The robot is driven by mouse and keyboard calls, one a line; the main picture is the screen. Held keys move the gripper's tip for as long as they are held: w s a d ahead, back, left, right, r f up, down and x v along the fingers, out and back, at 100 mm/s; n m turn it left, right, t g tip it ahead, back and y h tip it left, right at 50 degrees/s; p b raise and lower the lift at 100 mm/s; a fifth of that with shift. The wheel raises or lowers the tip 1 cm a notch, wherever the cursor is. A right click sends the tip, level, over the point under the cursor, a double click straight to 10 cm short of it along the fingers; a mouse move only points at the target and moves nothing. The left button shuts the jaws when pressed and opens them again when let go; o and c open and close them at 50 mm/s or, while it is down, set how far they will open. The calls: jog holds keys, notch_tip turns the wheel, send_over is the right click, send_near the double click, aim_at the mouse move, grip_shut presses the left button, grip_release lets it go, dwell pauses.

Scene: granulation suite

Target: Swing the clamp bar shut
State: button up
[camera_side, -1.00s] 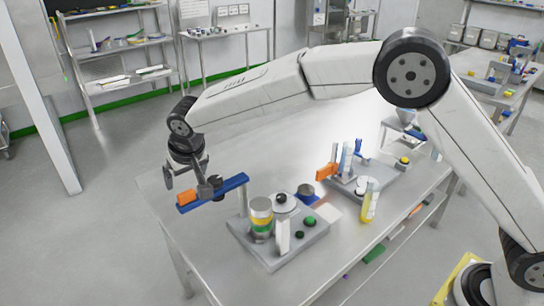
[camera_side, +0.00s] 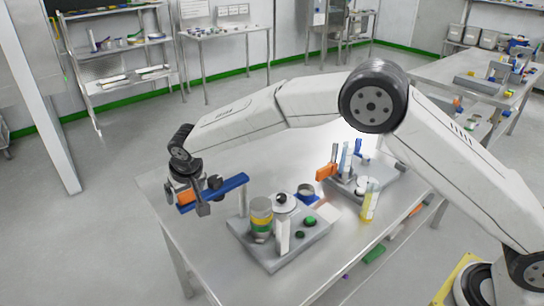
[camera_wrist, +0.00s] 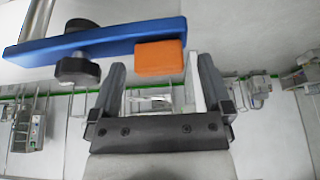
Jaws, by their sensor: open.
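The clamp bar (camera_side: 227,186) is a blue arm with an orange end (camera_side: 185,197) and a black knob (camera_side: 214,182). It reaches left from a grey post (camera_side: 243,202) on a grey base, out past the jar stack. In the wrist view the blue bar (camera_wrist: 120,37) crosses the upper left, with its orange end (camera_wrist: 160,58) between my fingertips. My gripper (camera_side: 187,199) is open, with a finger on either side of the orange end. Gaps show beside the orange end in the wrist view (camera_wrist: 161,68). Contact cannot be told from the side view.
The grey base (camera_side: 278,250) carries a banded jar (camera_side: 261,218), a white-topped post (camera_side: 284,204) and green and black buttons. A second fixture with an orange block (camera_side: 327,172) and a yellow vial (camera_side: 370,203) stand to the right. The table's left end is clear.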

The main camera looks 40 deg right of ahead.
jog(key=shift+w+f, duration=0.2)
jog(key=shift+f, duration=0.25)
grip_shut()
